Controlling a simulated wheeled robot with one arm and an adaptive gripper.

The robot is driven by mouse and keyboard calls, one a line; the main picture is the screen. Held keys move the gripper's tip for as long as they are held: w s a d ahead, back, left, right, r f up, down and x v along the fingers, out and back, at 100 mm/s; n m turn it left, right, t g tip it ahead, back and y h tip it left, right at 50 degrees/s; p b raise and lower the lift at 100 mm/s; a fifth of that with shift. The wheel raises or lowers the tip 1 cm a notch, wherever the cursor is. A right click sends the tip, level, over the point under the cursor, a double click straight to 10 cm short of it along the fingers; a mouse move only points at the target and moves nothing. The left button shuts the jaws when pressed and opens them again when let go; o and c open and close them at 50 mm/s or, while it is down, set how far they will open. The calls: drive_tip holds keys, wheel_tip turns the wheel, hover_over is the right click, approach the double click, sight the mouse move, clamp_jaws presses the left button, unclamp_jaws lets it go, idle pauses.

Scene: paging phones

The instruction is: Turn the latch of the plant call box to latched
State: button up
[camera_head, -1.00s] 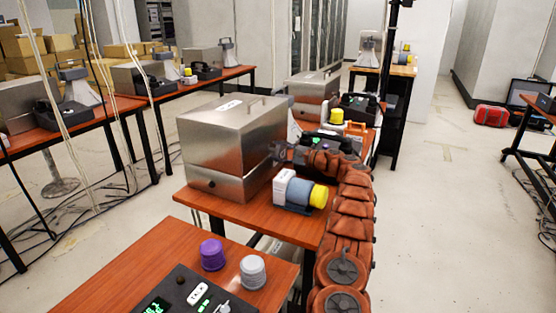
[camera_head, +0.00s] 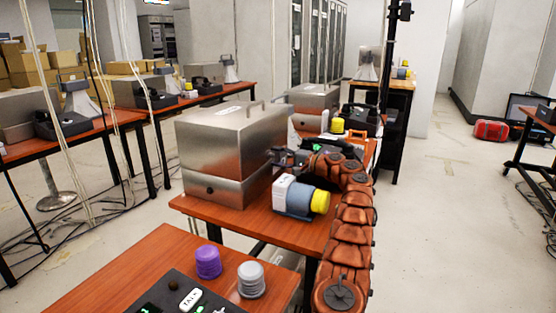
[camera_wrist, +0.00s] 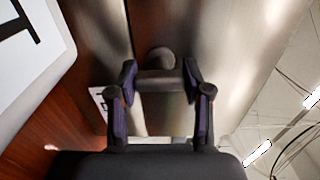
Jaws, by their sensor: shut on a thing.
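The plant call box is most likely the brushed-metal box (camera_head: 225,140) with a handle on its lid, on the wooden table at the middle. Its lid lies closed on the lower part. My gripper (camera_head: 281,158) is at the box's right side. In the wrist view my gripper (camera_wrist: 160,84) has its two fingers closed on either side of a short grey latch bar (camera_wrist: 160,78) with a round end, against the metal wall. In the head view my gripper hides the latch, and its exact angle cannot be told.
Purple (camera_head: 208,262) and grey (camera_head: 251,279) knobs stand on the nearer table.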

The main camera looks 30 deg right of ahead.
idle(0.3)
drive_tip(key=o, duration=1.2)
drive_tip(key=shift+s, duration=0.1)
drive_tip(key=v, duration=1.2)
